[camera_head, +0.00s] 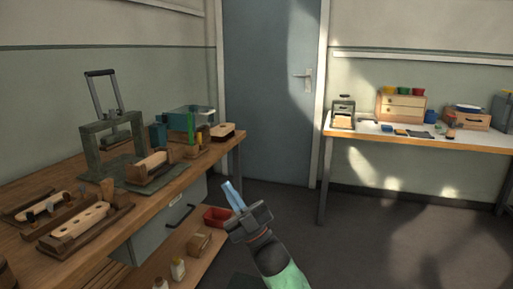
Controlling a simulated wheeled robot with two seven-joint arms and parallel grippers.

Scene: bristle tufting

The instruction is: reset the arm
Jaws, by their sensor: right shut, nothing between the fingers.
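My right gripper (233,196) is in the lower middle of the head view, at the end of my dark and green arm. Its pale blue fingers are together and hold nothing. It is in front of the bench's right end, over the floor, apart from everything. My left gripper is not in view. On the wooden bench (218,150) at left stands a dark green press (112,128) with a tall lever. A wooden block (150,166) lies on its base. A wooden block with holes (84,222) lies in a tray at the front.
A teal bin (190,117) stands at the back of the bench. A red bin (216,217) is low beside the bench's lower shelf. A white-topped table (370,133) with boxes stands at right. Open floor (390,235) lies right of my arm. A blue door (268,90) is behind.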

